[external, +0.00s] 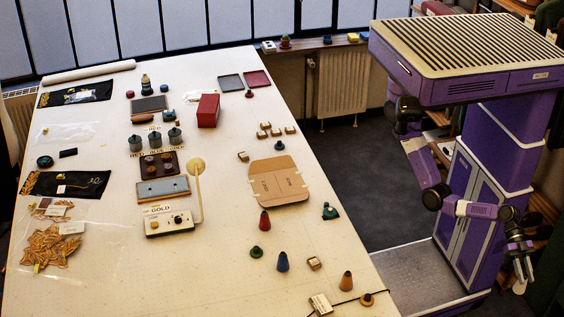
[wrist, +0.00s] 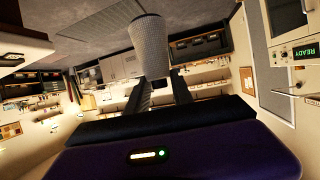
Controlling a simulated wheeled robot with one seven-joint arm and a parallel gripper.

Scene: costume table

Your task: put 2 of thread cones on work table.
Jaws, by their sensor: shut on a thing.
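My gripper (external: 520,272) is at the far right, beside my purple body and away from the table. In the wrist view my gripper (wrist: 160,84) has its two dark fingers on either side of a pale grey, textured, tapered cone (wrist: 150,42), held beyond the fingertips. A small pale end of this cone (external: 519,288) shows below my gripper in the external view. The work table (external: 225,270) is the large cream surface. A red cone (external: 264,224), a blue cone (external: 282,263) and an orange cone (external: 346,282) stand upright near its right edge.
A cardboard piece (external: 277,181), small wooden blocks (external: 313,263) and low green and mustard pieces lie on the table's right part. A balance-like device marked GOLD (external: 168,222) stands mid-table. Dark floor (external: 350,165) separates the table from my body. Bare table shows at front centre.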

